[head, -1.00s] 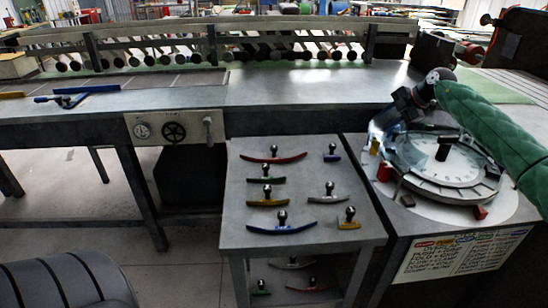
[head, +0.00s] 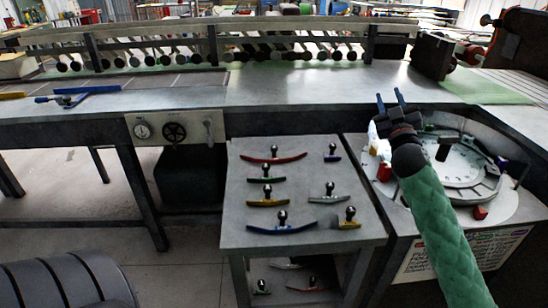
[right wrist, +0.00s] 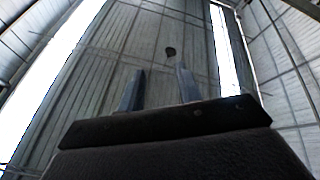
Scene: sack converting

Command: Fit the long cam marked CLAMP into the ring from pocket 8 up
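The ring (head: 484,172) lies on the right stand, partly hidden behind my right arm; its pocket numbers are too small to read. Red (head: 384,172) and blue (head: 501,163) pieces sit at its rim. I cannot read CLAMP on any. My right gripper (head: 389,97) is raised at the ring's left, fingers apart and empty; the right wrist view shows the fingers (right wrist: 158,90) against the roof.
A printed placard (head: 490,250) hangs on the stand's front. A workbench (head: 290,88) runs behind, with a blue tool (head: 85,92) at left. More cams (head: 310,284) lie on the lower shelf. A red piece (head: 480,212) lies at the ring's front.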

